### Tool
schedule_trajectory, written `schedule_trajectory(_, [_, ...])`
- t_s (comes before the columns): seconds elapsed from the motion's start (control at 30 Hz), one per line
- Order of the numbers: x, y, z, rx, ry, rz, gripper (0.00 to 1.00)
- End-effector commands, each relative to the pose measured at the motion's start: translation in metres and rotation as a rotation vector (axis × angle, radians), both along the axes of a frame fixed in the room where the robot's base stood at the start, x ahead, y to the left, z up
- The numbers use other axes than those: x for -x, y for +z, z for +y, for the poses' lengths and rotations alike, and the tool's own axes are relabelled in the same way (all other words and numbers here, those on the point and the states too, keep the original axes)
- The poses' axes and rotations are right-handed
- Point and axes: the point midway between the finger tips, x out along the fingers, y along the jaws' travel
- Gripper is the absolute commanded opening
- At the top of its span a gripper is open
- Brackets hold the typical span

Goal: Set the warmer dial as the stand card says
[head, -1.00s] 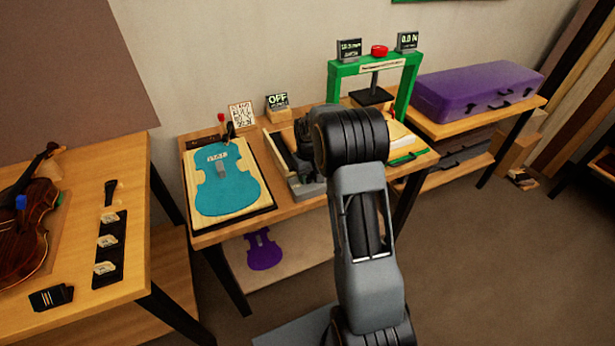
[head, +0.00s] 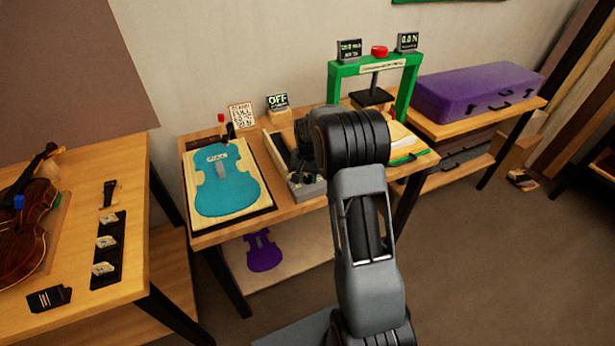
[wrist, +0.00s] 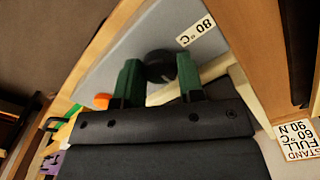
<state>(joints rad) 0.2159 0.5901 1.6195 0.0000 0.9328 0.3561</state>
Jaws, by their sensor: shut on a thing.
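The warmer dial, a black round knob (wrist: 160,66), sits on a grey panel (wrist: 128,58) in the wrist view. My gripper (wrist: 157,84) is shut on it, one green finger on each side. A printed "80 °C" label (wrist: 196,30) is on the panel beside the knob. The stand card (wrist: 308,144) reads "STAND FULL 60 °C 90 N" in the wrist view, upside down there; it also stands at the back of the bench in the head view (head: 240,115). A small display (head: 278,101) reads OFF. In the head view my arm hides the knob.
A green press (head: 345,90) with two small displays and a red button stands just behind my arm. A teal violin plate (head: 228,182) lies left on the bench. A purple case (head: 478,90) is at right. An orange thing (wrist: 102,101) shows beside my left finger.

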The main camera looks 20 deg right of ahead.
Motion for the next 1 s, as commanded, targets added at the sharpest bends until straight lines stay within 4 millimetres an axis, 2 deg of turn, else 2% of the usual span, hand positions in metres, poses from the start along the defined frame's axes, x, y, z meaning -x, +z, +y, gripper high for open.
schedule_trajectory(0.53, [-0.0011,0.0017,-0.0002,0.001,-0.019,-0.005,0.12])
schedule_trajectory(0.57, [-0.0011,0.0017,-0.0002,0.001,-0.019,-0.005,0.38])
schedule_trajectory(0.63, [-0.0009,0.0016,-0.0002,0.001,-0.018,-0.004,0.45])
schedule_trajectory(0.87, [-0.0005,0.001,-0.0001,0.0,-0.018,-0.002,0.46])
schedule_trajectory(1.0, [-0.0009,0.0093,-0.0002,0.001,-0.018,-0.004,0.46])
